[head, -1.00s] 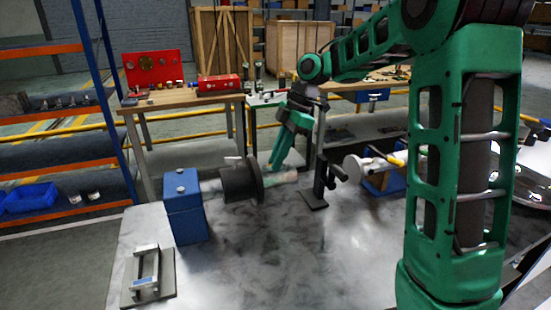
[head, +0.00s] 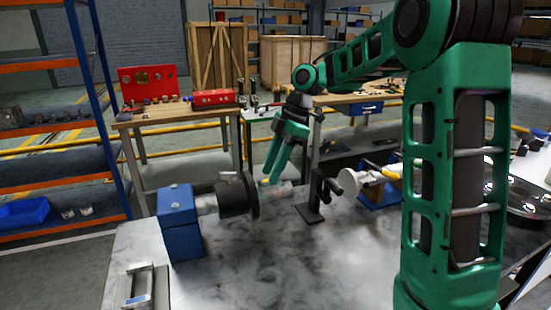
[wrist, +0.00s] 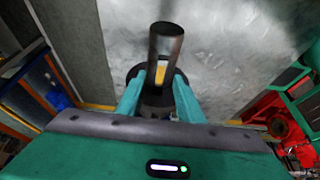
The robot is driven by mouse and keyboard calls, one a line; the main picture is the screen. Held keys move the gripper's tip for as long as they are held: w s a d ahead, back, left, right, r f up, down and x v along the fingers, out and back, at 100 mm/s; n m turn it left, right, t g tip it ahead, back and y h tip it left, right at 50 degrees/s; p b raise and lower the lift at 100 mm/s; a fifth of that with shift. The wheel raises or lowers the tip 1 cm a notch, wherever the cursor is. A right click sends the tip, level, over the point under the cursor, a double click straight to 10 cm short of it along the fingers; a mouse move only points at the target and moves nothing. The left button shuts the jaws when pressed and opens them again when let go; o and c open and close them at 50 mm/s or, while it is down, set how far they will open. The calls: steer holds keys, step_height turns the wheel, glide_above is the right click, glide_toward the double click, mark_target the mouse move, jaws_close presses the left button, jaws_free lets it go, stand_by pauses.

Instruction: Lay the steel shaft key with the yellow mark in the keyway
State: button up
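The steel shaft (wrist: 165,43) runs out from a dark round flange (wrist: 152,98), which also shows in the head view (head: 238,196). A yellow mark (wrist: 160,74) shows on top of the shaft close to the flange, between my fingers in the wrist view. It appears to be the marked key lying along the shaft; I cannot tell how deep it sits, and the keyway's edges are not distinct. My gripper (head: 270,172) is above the shaft, fingers pointing down. Its two fingers (wrist: 158,88) are apart, with nothing visibly pinched between them.
A blue block (head: 179,222) carries the shaft on the steel bench. A black stand (head: 312,200) and a pale round part (head: 352,182) stand right of the shaft's end. A metal bracket (head: 140,285) is at front left. The middle front of the bench is clear.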

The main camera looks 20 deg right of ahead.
steer(key=v, duration=1)
steer(key=shift+r, duration=0.2)
step_height(320, 180, up, 5)
steer(key=shift+f, duration=0.1)
stand_by(0.9)
